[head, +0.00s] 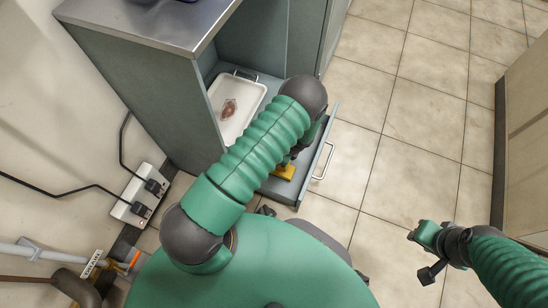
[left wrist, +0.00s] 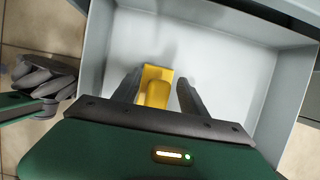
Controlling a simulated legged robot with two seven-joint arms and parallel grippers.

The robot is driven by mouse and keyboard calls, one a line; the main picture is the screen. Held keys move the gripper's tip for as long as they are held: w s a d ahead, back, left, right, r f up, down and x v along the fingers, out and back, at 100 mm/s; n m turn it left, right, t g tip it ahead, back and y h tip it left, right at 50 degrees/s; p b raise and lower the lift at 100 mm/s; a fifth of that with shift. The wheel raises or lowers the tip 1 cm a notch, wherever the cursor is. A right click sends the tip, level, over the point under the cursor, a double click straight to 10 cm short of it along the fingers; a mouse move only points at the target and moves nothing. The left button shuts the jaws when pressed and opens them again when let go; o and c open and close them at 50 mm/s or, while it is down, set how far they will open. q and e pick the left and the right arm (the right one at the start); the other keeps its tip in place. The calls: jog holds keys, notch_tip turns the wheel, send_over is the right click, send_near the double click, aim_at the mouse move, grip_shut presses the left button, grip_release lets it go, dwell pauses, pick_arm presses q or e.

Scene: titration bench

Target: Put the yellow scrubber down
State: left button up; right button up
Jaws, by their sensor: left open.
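The yellow scrubber (left wrist: 156,88) lies on the pale floor of an open drawer (left wrist: 225,60) in the left wrist view. My left gripper (left wrist: 160,76) is open, with one dark finger on each side of the scrubber; the left finger is close to it and a gap shows at the right. In the head view, part of the scrubber (head: 285,172) shows beside my left arm, which hides most of the drawer (head: 283,190) and my left gripper. My right gripper (head: 428,250) is over the floor at the right, clear of everything; its jaws are too small to judge.
A grey cabinet (head: 175,105) with a steel top (head: 150,22) stands behind the drawer. A white tray (head: 262,92) with a brownish mark sits inside it. A power strip (head: 138,195) is at the left wall. The tiled floor (head: 400,130) at the right is clear.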

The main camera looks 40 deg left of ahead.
pick_arm(q)
jog(key=p+v, duration=0.4)
jog(key=v, duration=0.5)
jog(key=shift+r, duration=0.3)
jog(key=s+d+r+n+t+h, duration=0.1)
jog(key=s+d+r+n, duration=0.1)
jog(key=r+n, duration=0.3)
jog(key=s+d+r+n+t+h, duration=0.1)
jog(key=s+r+n, duration=0.3)
jog(key=r, duration=0.9)
jog(key=s+d+r+n+t+h, duration=0.1)
jog(key=s+d+r+n+h, duration=0.1)
jog(key=r+n, duration=0.4)
notch_tip(320, 180, up, 3)
jog(key=shift+s+d+t, duration=0.3)
jog(key=shift+s+d, duration=0.45)
jog(key=shift+s, duration=0.1)
